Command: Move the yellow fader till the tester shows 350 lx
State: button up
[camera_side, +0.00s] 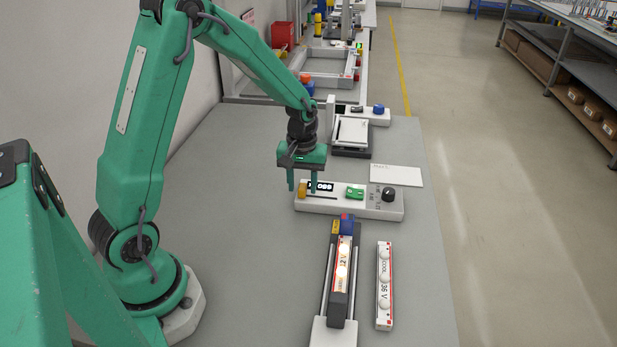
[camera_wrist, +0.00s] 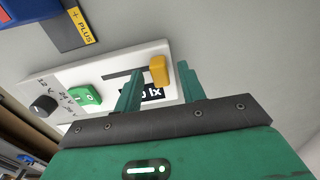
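The yellow fader (camera_side: 303,189) sits near the left end of a slot on the white tester (camera_side: 350,206). It also shows in the wrist view (camera_wrist: 159,70). My gripper (camera_side: 302,188) points down over the tester's left end. In the wrist view my gripper (camera_wrist: 158,76) is open, with the fader between its fingertips and gaps at both sides. I cannot tell how far down the fingers reach. The tester's display (camera_side: 320,186) is lit but too small to read surely; in the wrist view a finger hides its digits, leaving "lx".
The tester also has a green switch (camera_side: 355,192) and a black knob (camera_side: 389,194). A lit lamp strip (camera_side: 343,265) marked 12 V sits in a rail holder in front. An unlit strip (camera_side: 384,300) lies to its right. A white card (camera_side: 396,175) lies behind the tester.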

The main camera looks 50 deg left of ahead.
aim_at(319, 197)
jog(key=shift+f, duration=0.45)
grip_shut()
jog(key=shift+w+d, duration=1.5)
grip_release()
jog(key=shift+r, duration=0.15)
